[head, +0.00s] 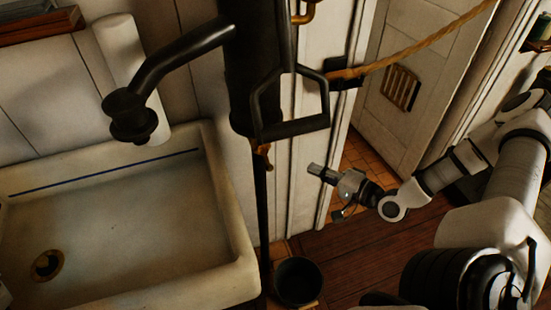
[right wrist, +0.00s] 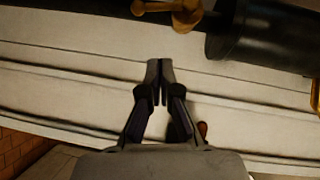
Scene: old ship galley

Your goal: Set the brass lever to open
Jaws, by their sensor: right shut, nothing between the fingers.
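A small brass lever (head: 263,152) sits on the thin dark pipe just below the black pump body, right of the sink. What looks like the same brass fitting shows at the top edge of the right wrist view (right wrist: 182,14), partly cut off. Its exact setting cannot be told. My right gripper (head: 316,169) is shut and empty, to the right of the lever and a little lower in the head view, apart from it. In the right wrist view its fingertips (right wrist: 160,68) meet in front of pale boards. My left gripper is not in view.
The black pump (head: 252,75) has a loop handle (head: 290,132) above my gripper. A white sink (head: 232,225) fills the left. A dark bucket (head: 298,282) stands below. A rope (head: 420,42) crosses the doorway at upper right.

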